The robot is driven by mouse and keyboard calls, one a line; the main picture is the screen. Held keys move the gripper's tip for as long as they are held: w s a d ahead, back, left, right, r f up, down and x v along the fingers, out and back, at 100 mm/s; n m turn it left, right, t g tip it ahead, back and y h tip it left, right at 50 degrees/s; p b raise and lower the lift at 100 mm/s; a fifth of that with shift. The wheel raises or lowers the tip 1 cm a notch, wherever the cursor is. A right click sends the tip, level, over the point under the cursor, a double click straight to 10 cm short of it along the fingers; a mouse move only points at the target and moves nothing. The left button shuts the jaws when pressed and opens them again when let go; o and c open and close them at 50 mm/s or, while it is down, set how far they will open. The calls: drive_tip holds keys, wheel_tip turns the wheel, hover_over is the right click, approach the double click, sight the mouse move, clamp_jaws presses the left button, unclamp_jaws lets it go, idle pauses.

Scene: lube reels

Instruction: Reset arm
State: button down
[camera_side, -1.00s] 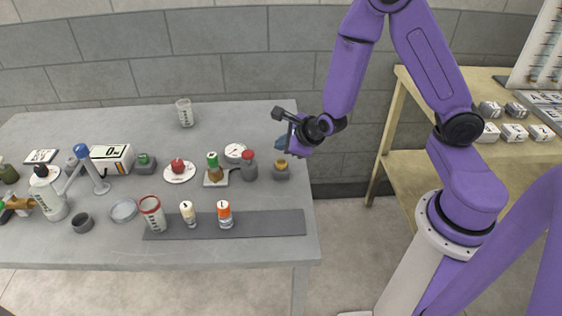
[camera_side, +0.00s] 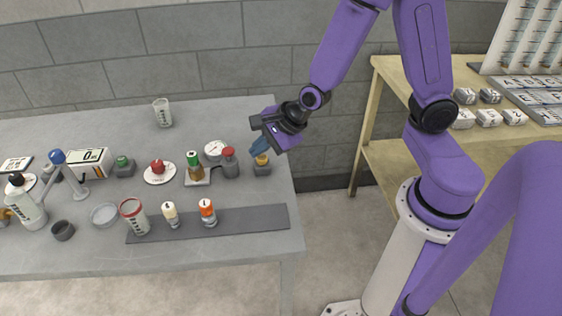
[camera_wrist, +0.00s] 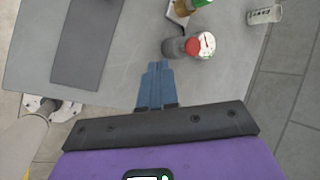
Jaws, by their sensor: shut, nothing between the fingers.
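My gripper (camera_side: 256,148) is at the right end of the grey workbench (camera_side: 225,115). Its blue fingers are together and hold nothing. In the side view they point down and left, close to a yellow-topped grey block (camera_side: 263,169); whether they touch it I cannot tell. In the wrist view my gripper (camera_wrist: 157,68) shows its shut blue fingers over the grey bench (camera_wrist: 125,60), and the yellow-topped block is not visible there.
A red-capped grey cylinder (camera_side: 230,164), a round gauge (camera_side: 214,150) and a green-capped amber bottle (camera_side: 194,165) stand left of my fingers. White bottles stand on a dark strip (camera_side: 255,217). A wooden shelf (camera_side: 385,150) stands right. The bench's back right is clear.

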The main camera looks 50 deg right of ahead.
drive_tip(key=s+a+r+n+g+y, duration=0.1)
drive_tip(key=s+a+r+n+g, duration=0.15)
drive_tip(key=s+n, duration=0.55)
drive_tip(key=s+a+r+n+g, duration=0.1)
drive_tip(key=s+r+n+g, duration=0.15)
drive_tip(key=s+n, duration=0.55)
drive_tip(key=s+d+r+n+g+h, duration=0.1)
drive_tip(key=s+d+r+n+h, duration=0.2)
drive_tip(key=n, duration=1.3)
drive_tip(key=s+d, duration=0.3)
drive_tip(key=d, duration=0.1)
drive_tip(key=shift+s+r+g, duration=0.3)
drive_tip(key=shift+r+g, duration=0.05)
drive_tip(key=shift+g, duration=0.05)
